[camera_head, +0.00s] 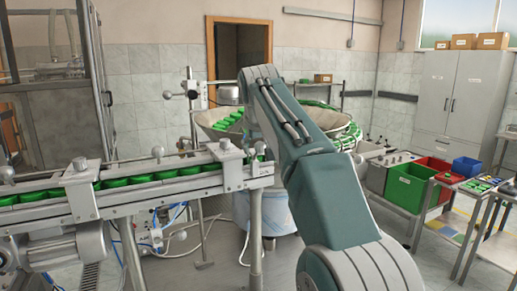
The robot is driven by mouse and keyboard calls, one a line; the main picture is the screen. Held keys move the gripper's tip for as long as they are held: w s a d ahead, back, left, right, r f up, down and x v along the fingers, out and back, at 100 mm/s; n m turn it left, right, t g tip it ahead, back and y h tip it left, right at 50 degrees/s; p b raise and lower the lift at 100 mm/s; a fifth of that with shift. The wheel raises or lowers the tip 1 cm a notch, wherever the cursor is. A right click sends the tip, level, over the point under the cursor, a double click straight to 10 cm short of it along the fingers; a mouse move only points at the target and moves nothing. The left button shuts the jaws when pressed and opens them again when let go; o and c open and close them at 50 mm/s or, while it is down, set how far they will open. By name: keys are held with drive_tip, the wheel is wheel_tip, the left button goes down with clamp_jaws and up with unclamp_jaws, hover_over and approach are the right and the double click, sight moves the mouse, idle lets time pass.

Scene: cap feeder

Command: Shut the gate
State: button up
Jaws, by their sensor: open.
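I cannot pick out the gate for certain. A metal conveyor rail (142,200) carries a row of green caps (115,183) from the left to the cap feeder bowl (208,117) behind my arm. Clamp blocks (227,147) with round knobs sit on the rail near the bowl end. My teal and grey arm rises from the bottom right and bends at the top, covering the middle of the bowl and part of the rail's end. My gripper is not visible; the arm's far end is hidden behind its own links.
A glazed machine frame (103,85) stands at the left. At the right are green (405,188), red (424,181) and blue (466,167) bins, a small table and a grey cabinet (449,92). A wooden doorway (210,60) is behind. Some floor (225,245) shows below the rail.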

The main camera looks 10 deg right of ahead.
drive_tip(key=v, duration=1)
drive_tip(key=shift+a+r, duration=0.25)
drive_tip(key=shift+s, duration=0.2)
drive_tip(key=s+d+f+m+g, duration=0.1)
drive_tip(key=s+d+f, duration=0.2)
drive_tip(key=s+f, duration=1.2)
drive_tip(key=s+d+f+m+y, duration=0.1)
drive_tip(key=s+d+f, duration=0.3)
drive_tip(key=s+f, duration=1.2)
drive_tip(key=shift+s+f+g, duration=0.2)
drive_tip(key=shift+f+g, duration=0.2)
drive_tip(key=shift+f, duration=0.05)
